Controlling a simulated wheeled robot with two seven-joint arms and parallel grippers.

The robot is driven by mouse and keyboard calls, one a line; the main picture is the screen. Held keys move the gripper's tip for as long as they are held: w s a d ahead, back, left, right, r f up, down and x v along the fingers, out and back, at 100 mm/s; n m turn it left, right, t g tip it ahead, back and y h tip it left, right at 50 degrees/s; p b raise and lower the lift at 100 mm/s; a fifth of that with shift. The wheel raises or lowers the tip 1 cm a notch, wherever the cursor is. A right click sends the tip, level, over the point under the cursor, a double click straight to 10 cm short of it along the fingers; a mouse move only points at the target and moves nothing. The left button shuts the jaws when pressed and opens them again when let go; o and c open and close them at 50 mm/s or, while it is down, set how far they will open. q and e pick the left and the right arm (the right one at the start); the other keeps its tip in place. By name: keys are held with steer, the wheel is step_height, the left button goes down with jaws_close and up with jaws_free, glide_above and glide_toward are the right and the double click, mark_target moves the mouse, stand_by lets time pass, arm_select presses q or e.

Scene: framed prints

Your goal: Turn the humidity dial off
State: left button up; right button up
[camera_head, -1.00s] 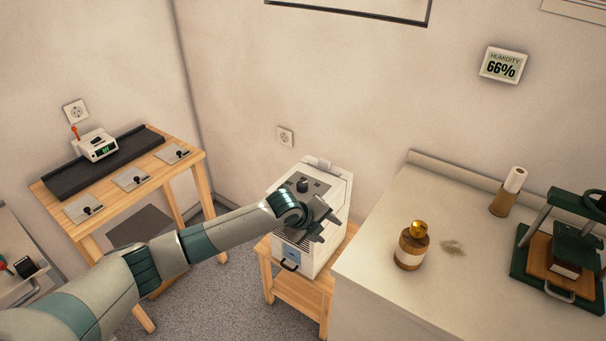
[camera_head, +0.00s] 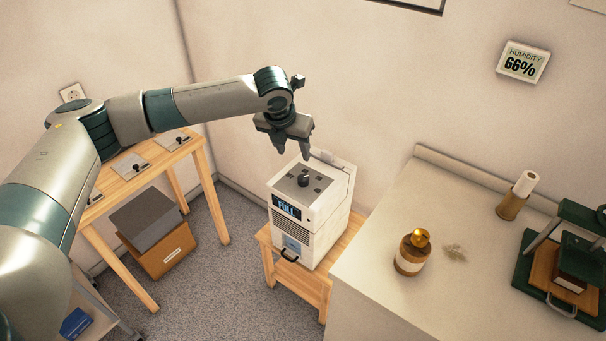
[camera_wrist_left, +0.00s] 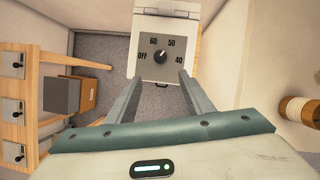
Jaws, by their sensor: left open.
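The humidity dial (camera_head: 303,180) is a black knob on the grey top panel of a white dehumidifier box (camera_head: 322,215). In the left wrist view the dial (camera_wrist_left: 159,57) sits among the marks OFF, 40, 50 and 60, and its pointer appears to lie near 50. The box's front display (camera_head: 287,207) reads FULL. My left gripper (camera_head: 294,155) is open and empty, above and just behind the dial, fingers pointing down. In the left wrist view its fingers (camera_wrist_left: 158,92) show apart, with the dial beyond them. My right gripper is not in view.
The box stands on a small wooden stand (camera_head: 297,280). A white counter (camera_head: 375,270) at right holds a brown jar (camera_head: 411,255), a thread spool (camera_head: 517,195) and a green press (camera_head: 570,255). A wooden table (camera_head: 150,170) stands at left.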

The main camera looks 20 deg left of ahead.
mark_target(303, 177)
arm_select(q)
steer(key=shift+w+f, duration=0.1)
steer(key=shift+f, duration=0.1)
steer(key=p+x, duration=0.3)
steer(key=x, duration=1.2)
steer(key=shift+w+f+p, duration=0.1)
steer(key=shift+p, duration=0.3)
steer(key=shift+x, duration=0.9)
steer(key=c, duration=1)
